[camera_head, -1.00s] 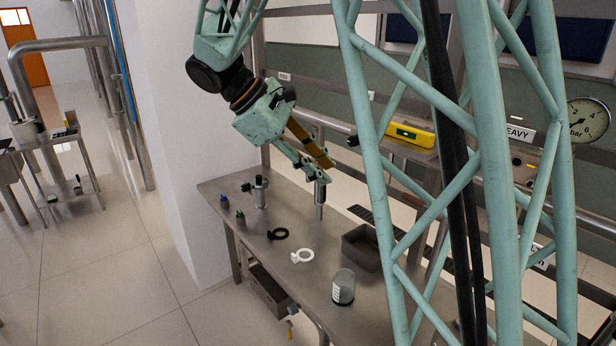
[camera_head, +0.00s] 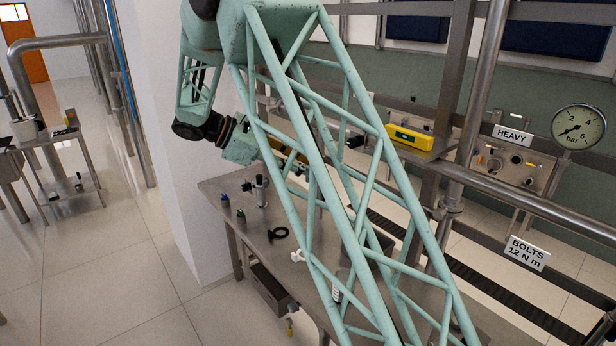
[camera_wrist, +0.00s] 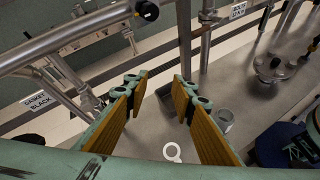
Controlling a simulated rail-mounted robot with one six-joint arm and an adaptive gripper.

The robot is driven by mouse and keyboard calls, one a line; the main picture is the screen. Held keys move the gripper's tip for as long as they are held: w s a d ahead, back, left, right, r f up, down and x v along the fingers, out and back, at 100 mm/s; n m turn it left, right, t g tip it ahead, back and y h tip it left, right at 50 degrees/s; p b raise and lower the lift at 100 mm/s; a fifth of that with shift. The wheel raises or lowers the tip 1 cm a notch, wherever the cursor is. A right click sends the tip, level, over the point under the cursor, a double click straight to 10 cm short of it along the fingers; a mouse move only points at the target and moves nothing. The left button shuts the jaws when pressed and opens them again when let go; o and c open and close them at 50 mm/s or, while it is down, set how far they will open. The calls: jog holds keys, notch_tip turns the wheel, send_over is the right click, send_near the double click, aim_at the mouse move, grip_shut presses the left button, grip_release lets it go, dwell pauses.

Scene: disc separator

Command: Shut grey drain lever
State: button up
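My gripper (camera_wrist: 157,84) is open and empty in the wrist view, its two yellow-padded fingers spread above the bench. In the head view its yellow part shows behind my lattice arm link, and its tips are hidden. I cannot pick out a grey drain lever with certainty in either view. A steel pipe fitting with a dark round knob (camera_wrist: 147,10) stands at the upper left of the wrist view, beyond the fingers and apart from them.
The steel bench (camera_head: 215,186) holds a black ring (camera_head: 278,233), a white ring (camera_wrist: 172,152), a grey bin (camera_wrist: 167,97) and a clear jar (camera_wrist: 223,119). A pressure gauge (camera_head: 578,128) and pipes stand behind. A vertical steel post (camera_wrist: 184,40) rises just beyond the fingers.

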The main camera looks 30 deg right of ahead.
jog(key=w+a+f+n+t+h+p, duration=0.1)
jog(key=w+f+n+h, duration=0.2)
jog(key=w+f, duration=0.5)
jog(key=w+a+f+n+t+h+p, duration=0.1)
jog(key=w+a+f+n+h+p, duration=0.1)
jog(key=w+f, duration=0.6)
jog(key=shift+w+n+t+h, duration=0.4)
jog(key=shift+w+n+h, duration=0.15)
jog(key=shift+w, duration=0.55)
jog(key=shift+d, duration=0.1)
jog(key=shift+d, duration=6.75)
grip_shut()
